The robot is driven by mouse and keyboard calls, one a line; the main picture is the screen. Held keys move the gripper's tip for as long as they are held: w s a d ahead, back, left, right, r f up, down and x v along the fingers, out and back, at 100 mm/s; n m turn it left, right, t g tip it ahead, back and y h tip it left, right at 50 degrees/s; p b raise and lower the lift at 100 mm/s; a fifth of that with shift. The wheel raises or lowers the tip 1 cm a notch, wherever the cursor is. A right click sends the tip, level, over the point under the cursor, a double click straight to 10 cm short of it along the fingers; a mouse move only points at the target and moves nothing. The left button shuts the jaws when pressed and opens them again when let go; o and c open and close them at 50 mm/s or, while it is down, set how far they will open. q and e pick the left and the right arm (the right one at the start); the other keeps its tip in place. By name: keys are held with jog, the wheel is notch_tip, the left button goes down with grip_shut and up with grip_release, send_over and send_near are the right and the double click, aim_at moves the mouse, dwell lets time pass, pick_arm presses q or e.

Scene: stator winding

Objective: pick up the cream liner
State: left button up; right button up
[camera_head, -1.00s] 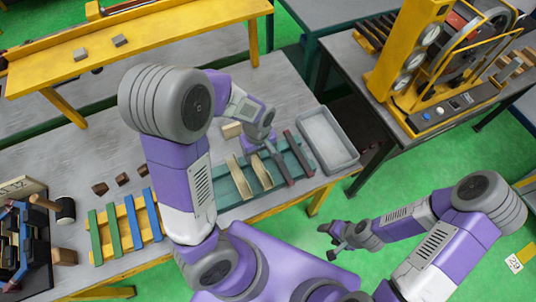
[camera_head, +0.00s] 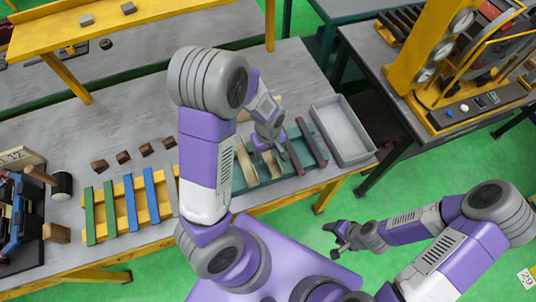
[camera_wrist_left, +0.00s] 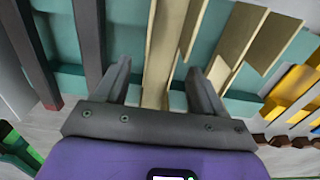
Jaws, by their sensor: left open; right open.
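Several cream liners stand side by side in a teal rack (camera_wrist_left: 125,20). In the left wrist view, one long cream liner (camera_wrist_left: 161,50) lies between the two spread fingers of my left gripper (camera_wrist_left: 160,88). Two more cream strips (camera_wrist_left: 238,36) are to its right. In the head view, my left gripper (camera_head: 274,148) is over the rack, beside a cream liner (camera_head: 247,168). Its fingers are apart, and I cannot tell whether they touch the liner. My right gripper (camera_head: 338,236) is open and empty, over the green floor.
Dark bars (camera_head: 311,142) stand in the rack right of the cream liners. A grey tray (camera_head: 344,133) is further right. A yellow rack with green and blue strips (camera_head: 132,205) and several brown blocks (camera_head: 123,157) are on the left. My left arm hides part of the bench.

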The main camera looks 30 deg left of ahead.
pick_arm(q)
jog(key=shift+f, duration=0.75)
jog(key=c, duration=0.9)
